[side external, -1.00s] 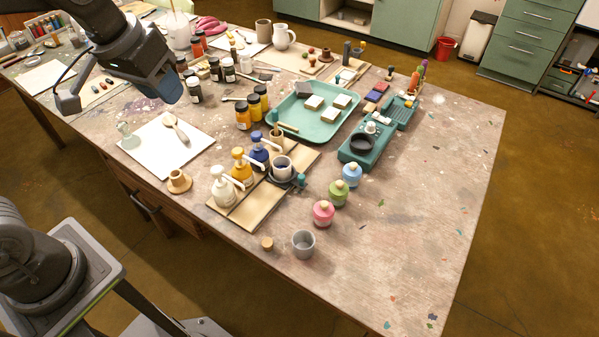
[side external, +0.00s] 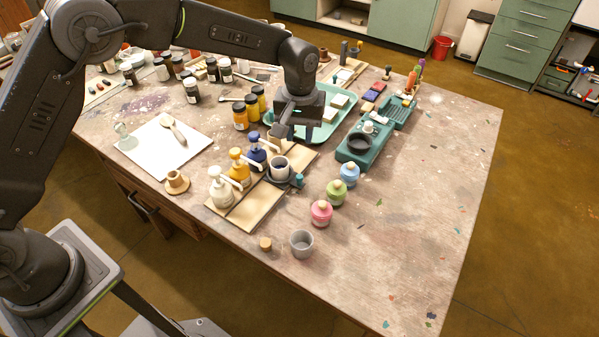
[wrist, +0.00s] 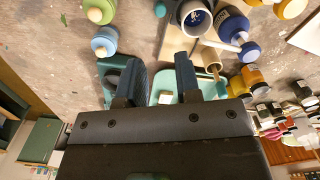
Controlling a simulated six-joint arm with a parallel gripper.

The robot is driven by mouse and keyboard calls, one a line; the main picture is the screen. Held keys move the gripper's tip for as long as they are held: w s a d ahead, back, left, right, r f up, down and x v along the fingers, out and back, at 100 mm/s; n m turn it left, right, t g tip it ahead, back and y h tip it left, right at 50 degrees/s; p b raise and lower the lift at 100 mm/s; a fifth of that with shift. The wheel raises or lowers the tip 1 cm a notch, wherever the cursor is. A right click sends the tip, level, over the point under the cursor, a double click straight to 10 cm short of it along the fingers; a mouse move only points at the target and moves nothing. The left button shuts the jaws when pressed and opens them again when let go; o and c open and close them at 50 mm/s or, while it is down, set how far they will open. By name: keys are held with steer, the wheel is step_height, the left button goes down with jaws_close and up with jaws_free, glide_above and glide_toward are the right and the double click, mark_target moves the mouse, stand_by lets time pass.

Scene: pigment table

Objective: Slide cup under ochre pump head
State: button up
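A grey cup (side external: 280,166) with dark blue inside stands upright in a dark round holder with a teal knob (side external: 298,180), in front of the blue pump bottle (side external: 257,152). The cup also shows at the top of the wrist view (wrist: 196,19). The ochre pump bottle (side external: 239,172) stands between the blue one and the white pump bottle (side external: 221,190), its pale spout pointing toward the board's front. My gripper (side external: 294,131) hangs pointing down behind the cup, apart from it. In the wrist view its two fingers (wrist: 160,70) are spread with nothing between them.
The bottles stand on a wooden board (side external: 253,207). Pink (side external: 321,213), green (side external: 336,193) and blue (side external: 349,174) jars line its right. A teal tray (side external: 325,133) is behind.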

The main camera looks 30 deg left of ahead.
mark_target(300, 176)
step_height(300, 176, down, 13)
steer(key=shift+f, duration=0.15)
stand_by(0.4)
jaws_close()
